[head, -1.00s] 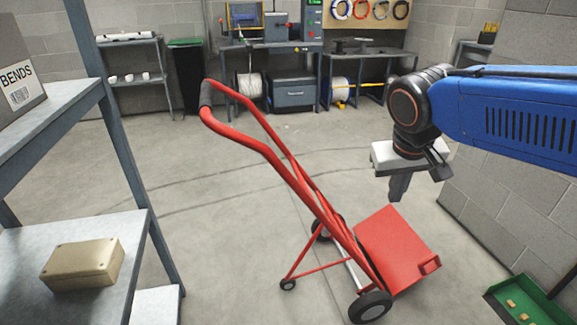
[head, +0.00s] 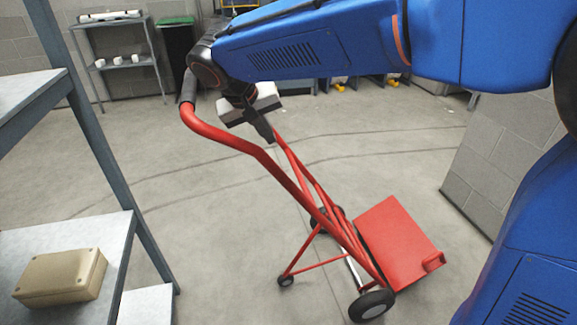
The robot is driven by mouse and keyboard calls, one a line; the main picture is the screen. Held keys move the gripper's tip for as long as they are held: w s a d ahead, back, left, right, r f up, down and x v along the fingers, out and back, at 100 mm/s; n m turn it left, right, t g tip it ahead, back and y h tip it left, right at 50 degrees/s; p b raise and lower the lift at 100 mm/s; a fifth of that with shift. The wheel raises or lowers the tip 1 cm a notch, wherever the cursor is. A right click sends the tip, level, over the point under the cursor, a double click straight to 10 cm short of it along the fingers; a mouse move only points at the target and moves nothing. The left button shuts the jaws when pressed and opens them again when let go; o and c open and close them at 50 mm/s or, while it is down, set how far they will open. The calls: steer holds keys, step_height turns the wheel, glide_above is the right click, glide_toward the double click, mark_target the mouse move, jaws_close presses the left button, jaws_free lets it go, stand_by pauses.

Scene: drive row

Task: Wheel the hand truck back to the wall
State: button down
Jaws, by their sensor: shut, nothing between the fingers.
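The red hand truck (head: 317,203) stands tilted back on its wheels in the middle of the floor, its handle reaching up to the left and its flat red toe plate (head: 396,243) to the right. A dark grip (head: 188,87) covers part of the handle's top end. My gripper (head: 268,131) is shut and empty at the handle's upper part, overlapping the far rail in the picture. I cannot tell whether it touches the rail. My blue arm hides part of the handle and the back of the room.
A grey shelf unit (head: 88,190) stands close on the left with a tan box (head: 62,277) on it. A block wall (head: 497,170) rises at the right. Shelves with white cups (head: 117,61) stand at the back left. Open concrete floor lies around the truck.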

steer(key=x, duration=1.9)
steer(key=shift+w+d+f, duration=0.1)
steer(key=shift+d, duration=0.15)
